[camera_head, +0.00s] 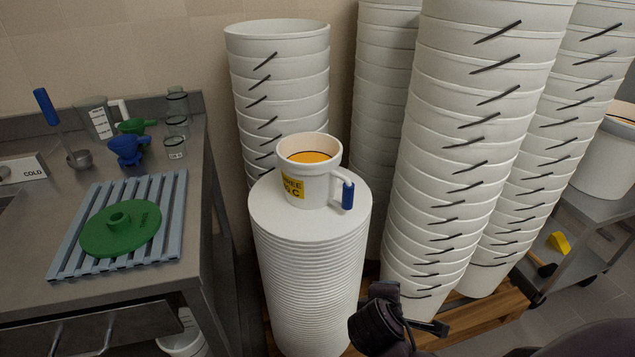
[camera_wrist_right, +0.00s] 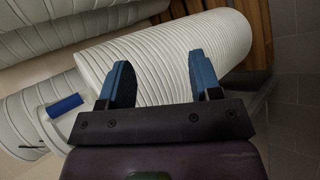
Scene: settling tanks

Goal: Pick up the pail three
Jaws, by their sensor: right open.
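The pail (camera_head: 300,185) is a small white pail with a yellow label reading partly "...REE ... C" and orange content inside. It stands upright on top of a tall stack of white lids (camera_head: 305,270). Its side handle has a blue grip (camera_head: 347,195) facing right. My right gripper (camera_head: 412,308) is low and in front, right of the stack and apart from the pail. In the right wrist view the gripper (camera_wrist_right: 162,75) is open and empty, its blue fingers pointing toward the lid stack (camera_wrist_right: 170,60). The blue grip (camera_wrist_right: 66,104) shows to their left. My left gripper is out of view.
Tall stacks of white buckets (camera_head: 470,150) stand behind and right of the lid stack, close to the pail. A steel counter (camera_head: 50,290) at left holds a slatted rack (camera_head: 165,210), a green lid (camera_head: 120,228) and a blue funnel (camera_head: 127,150). A cart (camera_head: 600,215) stands far right.

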